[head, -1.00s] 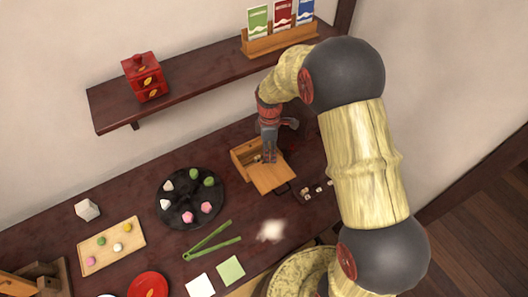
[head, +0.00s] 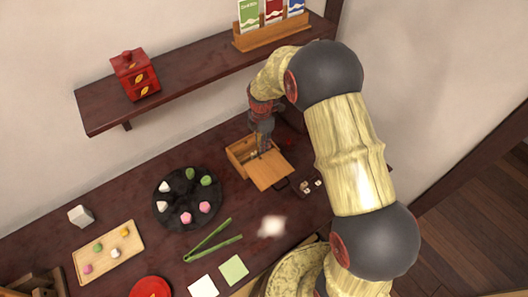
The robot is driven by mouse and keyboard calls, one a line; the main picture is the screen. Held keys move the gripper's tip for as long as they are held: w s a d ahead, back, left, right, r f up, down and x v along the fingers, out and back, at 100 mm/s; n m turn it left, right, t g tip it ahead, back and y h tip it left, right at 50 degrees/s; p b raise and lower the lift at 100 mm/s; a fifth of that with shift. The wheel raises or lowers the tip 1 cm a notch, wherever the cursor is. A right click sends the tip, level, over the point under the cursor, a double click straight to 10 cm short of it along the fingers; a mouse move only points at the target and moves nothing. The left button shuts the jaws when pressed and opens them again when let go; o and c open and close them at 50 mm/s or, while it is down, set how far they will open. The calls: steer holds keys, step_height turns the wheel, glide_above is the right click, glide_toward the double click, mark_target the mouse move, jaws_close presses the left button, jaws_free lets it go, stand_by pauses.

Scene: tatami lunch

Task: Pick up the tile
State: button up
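My gripper (head: 262,146) points down over the open part of a small wooden box (head: 238,160), in front of the wall under the shelf. The box's flat lid or panel (head: 271,173) lies to the right of the opening. A small pale thing shows in the opening beside the fingertips; it is too small to tell whether it is a tile. Several small pale pieces (head: 305,187), which may be tiles, lie on the dark counter right of the box. The fingers are too small to show whether they are open or shut.
A dark round plate (head: 186,219) with sweets stands left of the box. Green tongs (head: 210,247), a pale green square (head: 234,270) and a white square (head: 203,286) lie in front. A shelf (head: 185,95) with a red box (head: 135,76) overhangs behind.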

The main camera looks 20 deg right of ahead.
step_height(320, 180, down, 3)
steer(key=shift+r+b, duration=0.1)
steer(key=shift+b, duration=0.25)
steer(key=c, duration=0.4)
steer(key=shift+c, duration=0.5)
